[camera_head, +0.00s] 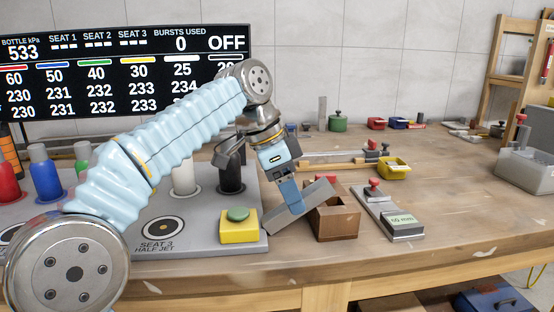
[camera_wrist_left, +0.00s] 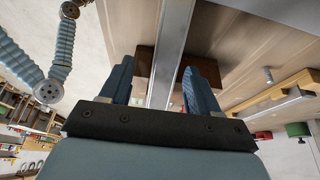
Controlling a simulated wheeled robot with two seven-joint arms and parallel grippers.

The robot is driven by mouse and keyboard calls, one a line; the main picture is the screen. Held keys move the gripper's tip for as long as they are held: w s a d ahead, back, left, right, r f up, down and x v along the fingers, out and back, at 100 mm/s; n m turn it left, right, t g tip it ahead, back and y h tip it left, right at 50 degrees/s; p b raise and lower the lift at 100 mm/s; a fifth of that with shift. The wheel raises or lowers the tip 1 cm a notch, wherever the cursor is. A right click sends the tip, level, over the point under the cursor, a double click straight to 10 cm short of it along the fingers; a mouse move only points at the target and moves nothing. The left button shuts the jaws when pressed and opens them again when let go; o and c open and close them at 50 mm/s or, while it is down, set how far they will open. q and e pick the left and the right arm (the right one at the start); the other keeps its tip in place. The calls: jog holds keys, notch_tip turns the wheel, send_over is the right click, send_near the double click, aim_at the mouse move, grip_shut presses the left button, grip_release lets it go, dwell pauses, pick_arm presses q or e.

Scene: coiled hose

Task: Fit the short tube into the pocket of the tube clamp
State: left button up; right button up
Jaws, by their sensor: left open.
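A grey straight-sided bar (camera_head: 314,197), possibly the short tube, lies tilted across the left edge of a brown wooden box. My left gripper (camera_head: 291,198) is over it, pointing down. In the left wrist view my open fingers (camera_wrist_left: 160,75) stand on either side of the grey bar (camera_wrist_left: 174,40), which runs between them; I cannot tell whether either finger touches it. The wooden box (camera_wrist_left: 145,62) shows behind the bar. A grey fixture (camera_head: 377,205) with a red knob and a "60 mm" label, possibly the tube clamp, lies right of the box. My right gripper is not seen.
The brown box (camera_head: 338,224) stands close to my gripper. A yellow button block (camera_head: 239,232) and the grey seat panel (camera_head: 200,245) are to the left. A yellow container (camera_head: 394,172) and a long rail lie behind.

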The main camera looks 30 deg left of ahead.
pick_arm(q)
jog(key=v, duration=0.9)
jog(key=shift+s, duration=0.2)
